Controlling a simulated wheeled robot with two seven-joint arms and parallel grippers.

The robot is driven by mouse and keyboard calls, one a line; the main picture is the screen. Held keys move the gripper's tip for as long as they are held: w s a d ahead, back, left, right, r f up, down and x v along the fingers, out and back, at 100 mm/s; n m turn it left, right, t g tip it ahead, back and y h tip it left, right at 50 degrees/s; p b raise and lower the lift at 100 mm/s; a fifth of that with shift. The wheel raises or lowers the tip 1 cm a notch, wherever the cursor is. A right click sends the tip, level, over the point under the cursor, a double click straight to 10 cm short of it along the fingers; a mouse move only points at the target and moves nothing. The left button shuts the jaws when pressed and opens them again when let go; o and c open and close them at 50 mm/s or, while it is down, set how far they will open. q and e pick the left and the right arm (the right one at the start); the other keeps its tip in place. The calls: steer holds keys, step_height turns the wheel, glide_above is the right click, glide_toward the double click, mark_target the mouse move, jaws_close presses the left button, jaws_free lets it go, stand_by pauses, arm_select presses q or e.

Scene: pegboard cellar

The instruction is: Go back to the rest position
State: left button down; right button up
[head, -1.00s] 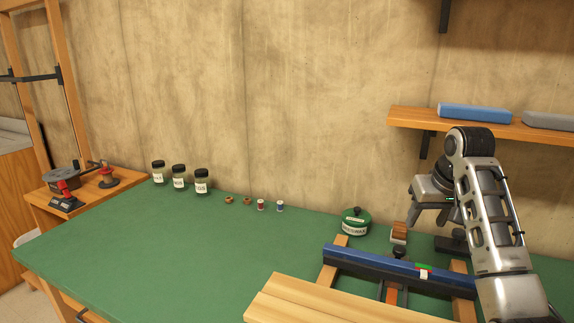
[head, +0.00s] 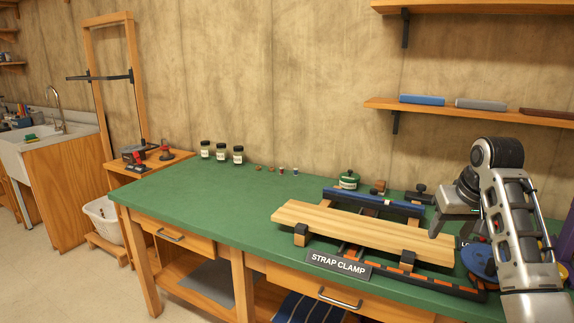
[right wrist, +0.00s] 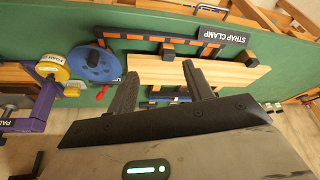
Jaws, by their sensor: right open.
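My right gripper (head: 442,222) is in the head view, above the right part of the green workbench (head: 190,187), beside the right end of a pale wooden board (head: 345,225). It is open and holds nothing. In the right wrist view its two dark fingers stand apart, with the gap between the fingertips (right wrist: 160,70) over the board and bench. My left gripper is not in view.
The board lies across a clamp frame with a blue bar (head: 365,200) and a STRAP CLAMP sign (head: 338,265). A blue disc (right wrist: 97,66) lies near my right gripper. Small jars (head: 221,153) stand at the back left. A shelf (head: 470,110) overhangs the right side.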

steer(key=s+a+f+n+t, duration=0.1)
steer(key=s+a+f, duration=0.15)
steer(key=f, duration=0.55)
steer(key=s+a+f+t, duration=0.1)
steer(key=s+a+f, duration=0.15)
steer(key=f, duration=0.55)
steer(key=s+a+f+n+t, duration=0.1)
steer(key=s+a+f, duration=0.15)
steer(key=f, duration=0.55)
steer(key=s+a+f+t+y, duration=0.1)
steer(key=s+a, duration=0.2)
steer(key=s, duration=0.4)
steer(key=s+a+f+n+y, duration=0.1)
steer(key=s+a+f, duration=0.1)
steer(key=s+a, duration=0.2)
steer(key=s+a+f+t+y, duration=0.1)
steer(key=s+a+f, duration=0.1)
steer(key=s, duration=0.9)
steer(key=shift+a+f+t, duration=0.25)
steer(key=shift+a+t, duration=0.05)
steer(key=shift+a, duration=0.45)
